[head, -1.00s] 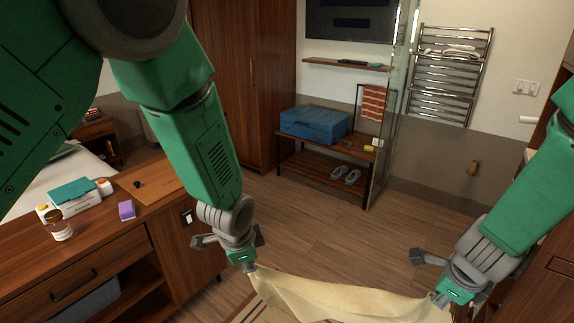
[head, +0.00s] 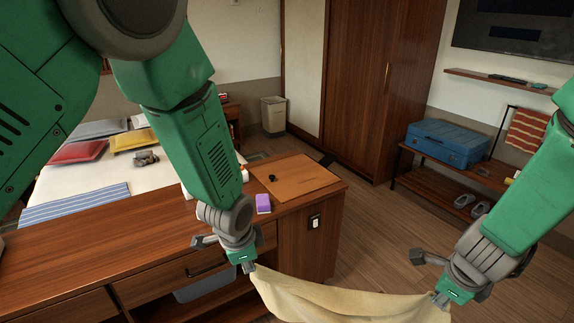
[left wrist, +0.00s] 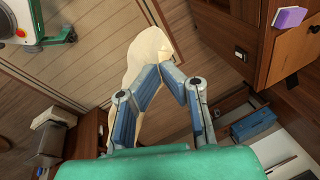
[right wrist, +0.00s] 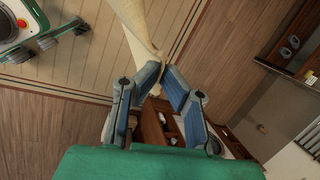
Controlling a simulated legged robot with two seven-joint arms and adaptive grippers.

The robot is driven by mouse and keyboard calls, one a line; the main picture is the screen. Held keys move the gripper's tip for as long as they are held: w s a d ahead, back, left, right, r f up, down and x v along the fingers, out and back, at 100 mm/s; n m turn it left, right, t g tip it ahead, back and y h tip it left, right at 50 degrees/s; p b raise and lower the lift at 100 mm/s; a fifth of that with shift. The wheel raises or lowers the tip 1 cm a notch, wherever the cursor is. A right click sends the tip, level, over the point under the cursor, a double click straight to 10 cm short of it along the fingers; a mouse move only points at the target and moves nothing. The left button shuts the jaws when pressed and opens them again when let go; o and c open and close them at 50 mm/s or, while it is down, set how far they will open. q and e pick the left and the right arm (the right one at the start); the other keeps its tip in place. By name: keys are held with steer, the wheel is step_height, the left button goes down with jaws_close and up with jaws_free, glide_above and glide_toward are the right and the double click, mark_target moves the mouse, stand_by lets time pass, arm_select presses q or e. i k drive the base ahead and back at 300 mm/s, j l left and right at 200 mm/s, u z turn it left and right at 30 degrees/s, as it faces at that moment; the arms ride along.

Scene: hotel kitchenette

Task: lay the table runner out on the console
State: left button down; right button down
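The table runner is a cream cloth (head: 345,303) hanging in a sagging span between my two grippers in the head view. My left gripper (head: 248,268) is shut on its left end, and the cloth also shows in the left wrist view (left wrist: 148,50). My right gripper (head: 440,300) is shut on its right end, and the cloth shows in the right wrist view (right wrist: 132,22). The lower part of the cloth is cut off by the frame. A long wooden console (head: 120,238) with drawers stands at the left, partly behind my left arm.
A purple block (head: 263,203) and a brown board (head: 295,178) with a small dark item lie on the console's right end. A bed (head: 95,180) is behind it. A blue case (head: 447,143) sits on a low bench at right. Floor between is clear.

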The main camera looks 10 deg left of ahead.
mark_target(45, 264)
steer(key=i+j+u, duration=0.2)
steer(key=j+u, duration=0.3)
steer(key=i+j+u, duration=0.7)
steer(key=j+u, duration=0.25)
steer(key=i, duration=0.75)
steer(key=u, duration=0.05)
